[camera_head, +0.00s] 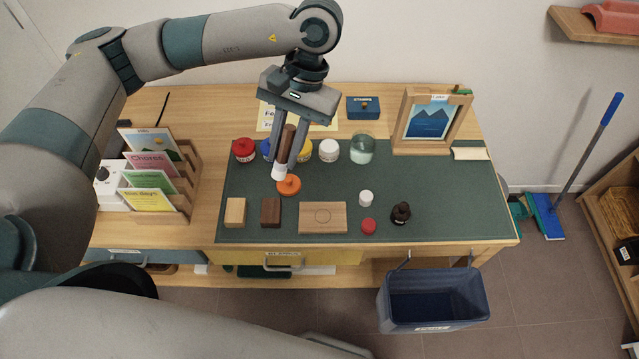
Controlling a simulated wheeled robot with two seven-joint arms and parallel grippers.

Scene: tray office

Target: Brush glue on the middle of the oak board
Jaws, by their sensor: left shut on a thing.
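The oak board (335,227) is a light wooden rectangle with a faint circle marked at its middle. It lies flat on the green mat (457,220) near the front edge. My left gripper (285,161) is above the mat, up and to the left of the board. It is shut on a brown-handled tool, likely the brush (290,134), which points down and is partly hidden by the fingers. A white end shows below, just above an orange round pot or lid (290,187); I cannot tell whether they touch. My right gripper is not in view.
A light block (235,212) and a dark block (270,212) lie left of the board. A white cap (366,198), a red cap (368,226) and a dark bottle (401,213) stand right. Paint jars (329,151) line the back. A bin (435,300) hangs in front.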

